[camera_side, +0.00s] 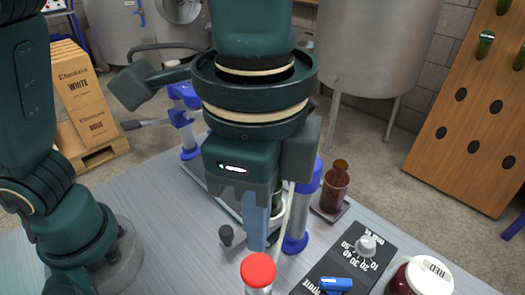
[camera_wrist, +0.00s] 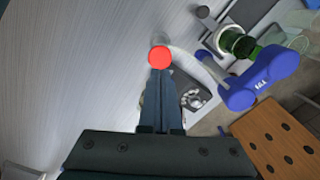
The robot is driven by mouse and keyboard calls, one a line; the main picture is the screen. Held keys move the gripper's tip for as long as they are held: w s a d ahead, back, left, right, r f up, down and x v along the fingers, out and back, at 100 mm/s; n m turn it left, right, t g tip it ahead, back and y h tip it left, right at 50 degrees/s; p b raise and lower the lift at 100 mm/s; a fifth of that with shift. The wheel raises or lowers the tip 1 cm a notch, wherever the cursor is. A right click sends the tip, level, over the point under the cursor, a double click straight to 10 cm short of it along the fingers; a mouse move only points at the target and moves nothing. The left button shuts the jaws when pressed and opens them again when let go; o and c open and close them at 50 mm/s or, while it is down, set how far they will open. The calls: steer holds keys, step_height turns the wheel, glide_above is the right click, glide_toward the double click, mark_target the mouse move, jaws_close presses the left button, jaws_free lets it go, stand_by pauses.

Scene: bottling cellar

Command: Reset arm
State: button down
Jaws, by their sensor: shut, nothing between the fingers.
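My gripper (camera_side: 257,246) points down over the grey table (camera_side: 160,215), its fingers shut together with nothing between them. It also shows in the wrist view (camera_wrist: 161,72), where the two dark fingers lie side by side. A red-capped container (camera_side: 258,272) stands close to the fingertips in the side view. Its red cap shows right at the tips in the wrist view (camera_wrist: 160,57). I cannot tell how large the gap between them is. My gripper hides part of the blue-fitted bench device (camera_side: 301,210) behind it.
A control panel with a dial (camera_side: 366,246) and a white-lidded jar (camera_side: 428,278) are at the front right. A brown bottle (camera_side: 334,190) stands behind them. A green bottle (camera_wrist: 237,42) is at the bench device. The table's left part (camera_wrist: 70,70) is clear.

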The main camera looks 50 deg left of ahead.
steer(key=shift+r, duration=0.6)
steer(key=shift+a, duration=0.1)
steer(key=w+a+r+n+t+h, duration=0.1)
steer(key=a+r+n, duration=0.15)
steer(key=a, duration=0.25)
steer(key=w+a+r+n+t, duration=0.1)
steer(key=w+a+n, duration=0.15)
steer(key=a, duration=0.35)
steer(key=s+a+f+n+t+y, duration=0.1)
steer(key=s+a+f+n+t, duration=0.2)
steer(key=a+f+n, duration=0.4)
steer(key=shift+a+f+t, duration=0.25)
steer(key=shift+a+t, duration=0.05)
steer(key=shift+a, duration=0.4)
